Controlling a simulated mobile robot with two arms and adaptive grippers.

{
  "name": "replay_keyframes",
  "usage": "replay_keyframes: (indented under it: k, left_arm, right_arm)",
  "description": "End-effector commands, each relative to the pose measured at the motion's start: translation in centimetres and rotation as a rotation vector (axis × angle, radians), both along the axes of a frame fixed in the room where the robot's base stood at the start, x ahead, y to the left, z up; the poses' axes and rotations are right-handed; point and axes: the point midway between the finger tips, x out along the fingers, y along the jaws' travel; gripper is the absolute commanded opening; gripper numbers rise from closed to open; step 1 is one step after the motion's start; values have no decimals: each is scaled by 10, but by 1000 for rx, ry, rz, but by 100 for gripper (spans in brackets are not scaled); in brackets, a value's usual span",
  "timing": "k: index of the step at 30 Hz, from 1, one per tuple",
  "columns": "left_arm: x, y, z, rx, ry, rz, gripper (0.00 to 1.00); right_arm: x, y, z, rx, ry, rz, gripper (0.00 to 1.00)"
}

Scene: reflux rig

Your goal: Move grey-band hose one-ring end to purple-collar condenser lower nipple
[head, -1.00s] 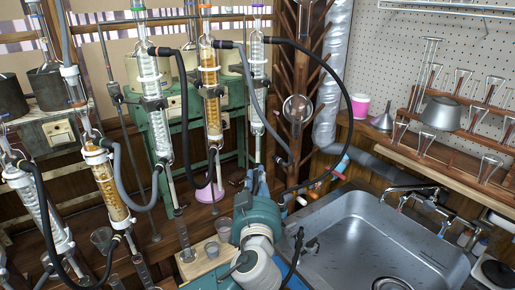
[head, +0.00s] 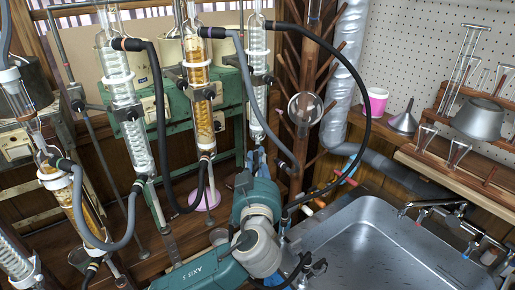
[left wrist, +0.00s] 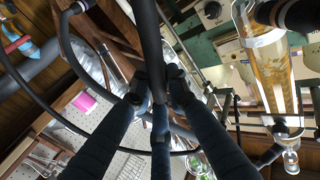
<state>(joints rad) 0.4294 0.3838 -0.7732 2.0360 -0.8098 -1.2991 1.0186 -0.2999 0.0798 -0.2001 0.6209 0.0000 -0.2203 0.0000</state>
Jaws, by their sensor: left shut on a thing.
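My left gripper (head: 256,160) has its blue fingers pointing up, just below the lower end of the rear right clear condenser (head: 258,85). That condenser's top collar is cut off by the picture edge. In the left wrist view the left gripper (left wrist: 156,88) is shut on a dark hose (left wrist: 147,35), which runs up between the fingers. Its bands and rings cannot be made out. The right gripper is out of view.
An amber-filled condenser (head: 199,95) and another clear condenser (head: 125,95) stand to the left, with a black hose (head: 160,110) looped between them. A wooden peg rack (head: 302,135) stands close on the right. The steel sink (head: 390,245) fills the lower right.

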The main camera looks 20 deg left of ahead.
Motion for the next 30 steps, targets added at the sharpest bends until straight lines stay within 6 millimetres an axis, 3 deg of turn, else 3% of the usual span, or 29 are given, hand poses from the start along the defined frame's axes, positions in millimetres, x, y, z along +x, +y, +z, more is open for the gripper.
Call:
replay_keyframes:
  k: [14,30]
  left_arm:
    - [3,1,0,2,1,0,0]
    - [47,14,0,3,0,0,0]
  right_arm:
    - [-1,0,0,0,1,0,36]
    - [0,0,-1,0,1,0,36]
